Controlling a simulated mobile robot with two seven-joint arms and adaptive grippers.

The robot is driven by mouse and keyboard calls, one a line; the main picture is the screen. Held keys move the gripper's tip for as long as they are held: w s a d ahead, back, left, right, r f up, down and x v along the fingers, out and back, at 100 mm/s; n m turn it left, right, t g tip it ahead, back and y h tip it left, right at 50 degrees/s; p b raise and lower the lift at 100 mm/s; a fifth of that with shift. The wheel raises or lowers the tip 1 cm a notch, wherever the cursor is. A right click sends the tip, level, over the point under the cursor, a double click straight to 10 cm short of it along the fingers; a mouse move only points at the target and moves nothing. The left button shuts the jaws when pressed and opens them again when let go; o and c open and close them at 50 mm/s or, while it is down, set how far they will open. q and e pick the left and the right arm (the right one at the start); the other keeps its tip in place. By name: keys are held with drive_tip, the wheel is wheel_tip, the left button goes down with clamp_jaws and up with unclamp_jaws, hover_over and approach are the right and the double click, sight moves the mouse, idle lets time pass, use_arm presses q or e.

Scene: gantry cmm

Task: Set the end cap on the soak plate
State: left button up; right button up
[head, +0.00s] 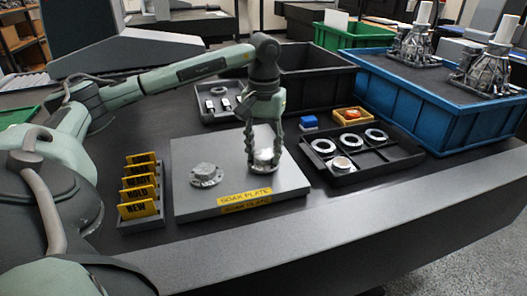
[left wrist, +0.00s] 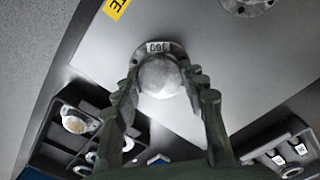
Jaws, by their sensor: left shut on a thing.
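The end cap (head: 264,157) is a silver domed part with a round flange. My left gripper (head: 262,164) points down over the right half of the soak plate and is shut on the cap. In the left wrist view the dome (left wrist: 160,76) sits between both fingers, and a small white label shows on its flange. The cap is upright, at or just above the plate; I cannot tell if it touches. The soak plate (head: 235,150) is a grey slab with yellow labels at its front edge. My right gripper is not in view.
Another flanged part (head: 206,175) stands on the plate's left half. A rack of yellow cards (head: 139,210) is left of the plate. A black divided tray (head: 390,158) with rings, a blue block (head: 309,122) and a blue crate (head: 465,120) lie to the right.

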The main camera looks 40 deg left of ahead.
sight(264, 154)
use_arm(q)
drive_tip(key=shift+f, duration=0.25)
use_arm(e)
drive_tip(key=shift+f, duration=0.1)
use_arm(q)
drive_tip(key=shift+f, duration=0.2)
drive_tip(key=o, duration=1.3)
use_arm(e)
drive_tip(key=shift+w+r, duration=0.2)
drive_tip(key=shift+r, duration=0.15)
use_arm(q)
drive_tip(key=shift+r, duration=0.15)
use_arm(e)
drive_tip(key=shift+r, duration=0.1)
use_arm(q)
drive_tip(key=shift+r, duration=0.25)
wheel_tip(264, 154, up, 12)
drive_tip(key=shift+f+p, duration=0.2)
drive_tip(key=shift+p, duration=0.4)
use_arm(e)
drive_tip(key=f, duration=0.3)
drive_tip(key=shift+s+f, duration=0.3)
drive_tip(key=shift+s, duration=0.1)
